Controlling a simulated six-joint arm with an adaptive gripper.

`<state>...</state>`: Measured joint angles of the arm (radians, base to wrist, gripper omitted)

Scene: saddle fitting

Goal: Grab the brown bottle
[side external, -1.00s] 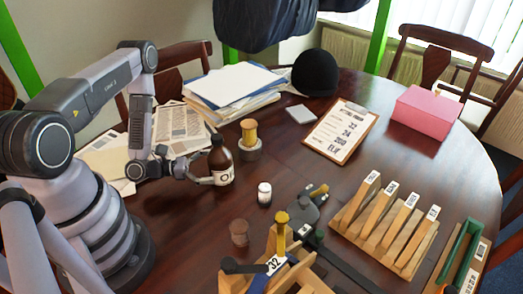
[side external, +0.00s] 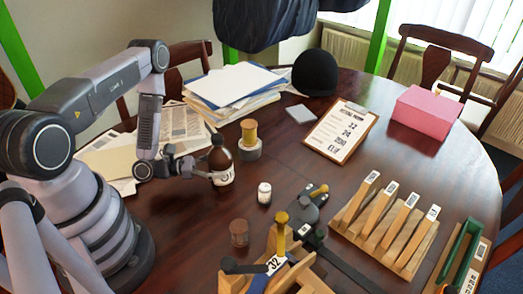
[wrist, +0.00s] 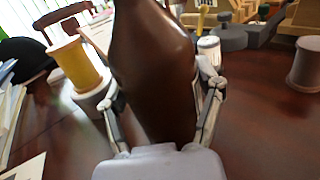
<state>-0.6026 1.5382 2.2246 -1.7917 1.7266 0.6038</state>
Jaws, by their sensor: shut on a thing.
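The brown bottle (side external: 220,162) with a white label stands near the middle of the table in the side view, upright or nearly so. It fills the middle of the wrist view (wrist: 153,70), where its top and base are out of frame. My gripper (side external: 213,176) is shut on the bottle, with one finger on each side of its body in the wrist view (wrist: 160,105). Whether the bottle's base touches the table I cannot tell.
A yellow spool on a grey base (side external: 250,140) stands just right of the bottle. A small white-capped jar (side external: 264,193) is in front to the right. Papers (side external: 160,140) lie behind my gripper. Wooden racks (side external: 385,225) fill the front right.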

